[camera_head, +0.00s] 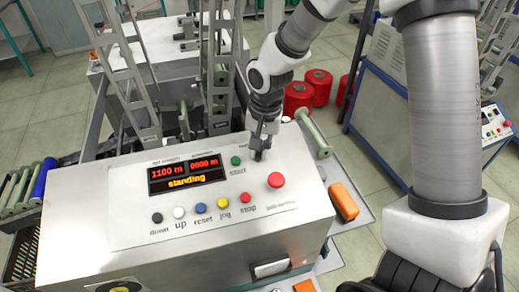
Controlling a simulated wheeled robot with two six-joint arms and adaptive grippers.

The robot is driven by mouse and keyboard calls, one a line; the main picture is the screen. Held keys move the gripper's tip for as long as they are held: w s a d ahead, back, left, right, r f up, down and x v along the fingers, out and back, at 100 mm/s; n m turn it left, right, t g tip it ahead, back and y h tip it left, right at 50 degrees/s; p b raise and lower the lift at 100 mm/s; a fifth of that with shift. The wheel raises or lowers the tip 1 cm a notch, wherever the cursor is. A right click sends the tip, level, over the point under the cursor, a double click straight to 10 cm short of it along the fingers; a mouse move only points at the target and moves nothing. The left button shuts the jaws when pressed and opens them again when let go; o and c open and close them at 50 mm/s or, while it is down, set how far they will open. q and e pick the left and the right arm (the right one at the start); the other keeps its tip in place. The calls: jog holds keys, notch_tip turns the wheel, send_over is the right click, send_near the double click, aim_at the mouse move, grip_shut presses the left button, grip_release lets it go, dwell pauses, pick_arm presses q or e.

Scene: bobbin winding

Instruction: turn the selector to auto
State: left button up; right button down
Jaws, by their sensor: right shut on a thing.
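The control panel (130,200) is the sloped top of a light grey box in the head view. The selector (259,155) is a small dark knob at the panel's upper right, between the green start button (236,160) and the large red button (276,180). My right gripper (261,150) points down and is shut on the selector. Its fingers hide most of the knob and its label, so I cannot tell which way it points. The display (187,174) reads "standing", with 1100 m and a second, less clear number above. My left gripper is not in view.
A row of buttons, including a blue one (201,209) and a yellow one (222,202), lies along the panel's front. Metal frame posts (130,80) rise behind it. Red bobbins (298,97) stand on the floor behind. An orange block (343,202) lies right of the box.

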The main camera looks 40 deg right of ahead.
jog(key=shift+m, duration=0.6)
jog(key=c, duration=1.2)
grip_release()
jog(key=shift+w+d+f, duration=0.15)
jog(key=shift+w+d, duration=0.05)
notch_tip(320, 180, up, 12)
jog(key=s, duration=0.1)
jog(key=shift+d, duration=0.4)
